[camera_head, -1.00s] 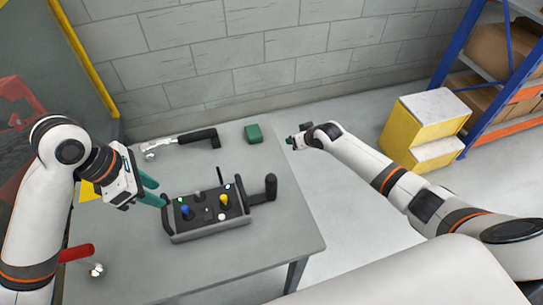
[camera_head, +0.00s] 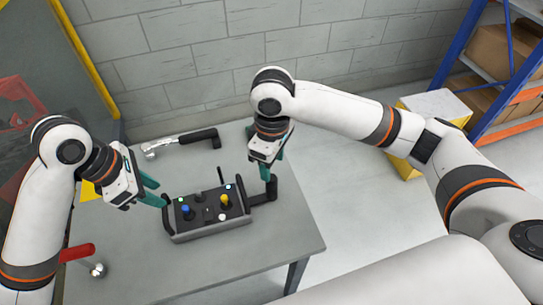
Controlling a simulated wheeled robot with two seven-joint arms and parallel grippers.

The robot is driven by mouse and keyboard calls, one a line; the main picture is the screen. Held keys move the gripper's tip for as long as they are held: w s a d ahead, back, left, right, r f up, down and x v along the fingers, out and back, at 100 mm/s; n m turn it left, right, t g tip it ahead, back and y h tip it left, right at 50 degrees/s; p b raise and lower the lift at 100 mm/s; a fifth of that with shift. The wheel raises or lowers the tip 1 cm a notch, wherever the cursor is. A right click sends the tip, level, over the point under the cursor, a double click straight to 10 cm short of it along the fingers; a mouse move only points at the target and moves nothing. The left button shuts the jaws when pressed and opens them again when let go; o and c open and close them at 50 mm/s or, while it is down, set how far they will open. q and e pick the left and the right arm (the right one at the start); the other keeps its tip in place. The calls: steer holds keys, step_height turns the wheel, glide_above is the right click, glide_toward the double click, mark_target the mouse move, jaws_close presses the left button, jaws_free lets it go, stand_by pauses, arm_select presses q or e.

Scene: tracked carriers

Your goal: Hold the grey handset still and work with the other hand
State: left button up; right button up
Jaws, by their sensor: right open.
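The grey handset (camera_head: 212,229) lies on the table, a dark box with a blue stick, a yellow stick, small buttons and a short black lever (camera_head: 221,176). Its right grip (camera_head: 264,196) sticks out at the right end.
A black-handled tool (camera_head: 185,141) with a silver head lies at the back of the table (camera_head: 262,238). A red-handled tool (camera_head: 78,252) with a silver ball lies at the front left. A yellow step block (camera_head: 404,168) and a shelf rack (camera_head: 462,62) stand off to the right.

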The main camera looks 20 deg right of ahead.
mark_target(272, 188)
step_height(272, 188, down, 11)
steer(key=shift+f, duration=0.1)
stand_by(0.3)
steer(key=shift+w, duration=0.1)
jaws_close()
arm_select(q)
steer(key=shift+c, duration=0.6)
